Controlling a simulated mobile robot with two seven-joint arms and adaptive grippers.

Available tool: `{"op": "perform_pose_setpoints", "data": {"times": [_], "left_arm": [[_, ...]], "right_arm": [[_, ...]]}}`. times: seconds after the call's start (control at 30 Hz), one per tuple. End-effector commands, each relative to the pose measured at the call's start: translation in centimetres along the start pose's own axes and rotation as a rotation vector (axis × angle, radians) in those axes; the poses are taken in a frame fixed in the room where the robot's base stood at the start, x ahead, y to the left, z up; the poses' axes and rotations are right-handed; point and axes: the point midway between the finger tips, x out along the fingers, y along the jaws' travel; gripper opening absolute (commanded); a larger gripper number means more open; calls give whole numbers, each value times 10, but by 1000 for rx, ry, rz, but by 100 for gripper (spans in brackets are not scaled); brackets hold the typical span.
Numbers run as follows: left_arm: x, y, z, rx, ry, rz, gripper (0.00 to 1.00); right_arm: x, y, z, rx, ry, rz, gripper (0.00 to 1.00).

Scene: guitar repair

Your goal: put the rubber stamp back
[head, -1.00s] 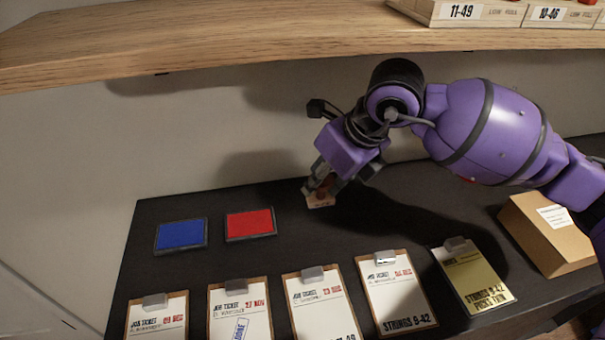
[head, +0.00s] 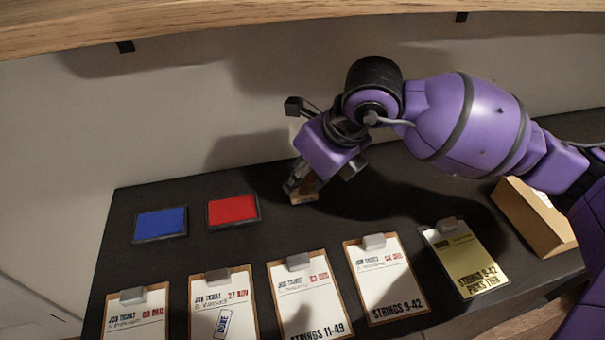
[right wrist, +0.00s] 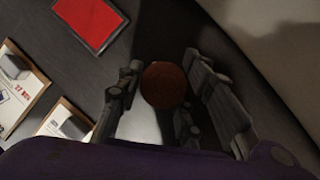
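The rubber stamp has a round reddish-brown handle and a small light wooden base (head: 303,198). In the right wrist view the handle (right wrist: 164,85) shows end-on between the fingers. My right gripper (head: 303,184) comes down over the stamp from above, its fingers close on both sides of the handle. It looks shut on the stamp. The base is at or just above the dark bench top, right of the red ink pad (head: 232,210); contact with the bench is hard to tell. The red pad also shows in the right wrist view (right wrist: 90,20). My left gripper is out of view.
A blue ink pad (head: 160,224) lies left of the red one. Several clipboards with job tickets (head: 297,305) line the front. A cardboard box (head: 530,215) stands at the right. A wooden shelf (head: 230,30) overhangs behind. The bench (head: 215,248) is clear around the stamp.

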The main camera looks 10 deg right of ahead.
Motion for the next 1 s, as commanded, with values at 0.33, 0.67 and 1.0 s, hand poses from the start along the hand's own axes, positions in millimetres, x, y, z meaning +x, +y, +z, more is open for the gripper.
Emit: {"op": "perform_pose_setpoints", "data": {"times": [0.33, 0.67, 1.0], "left_arm": [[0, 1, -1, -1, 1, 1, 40], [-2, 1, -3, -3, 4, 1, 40], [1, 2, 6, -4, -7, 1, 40]], "right_arm": [[0, 0, 0, 0, 0, 0, 48], [-16, 0, 2, -1, -1, -2, 48], [-68, -8, -38, 3, 8, -4, 48]]}}
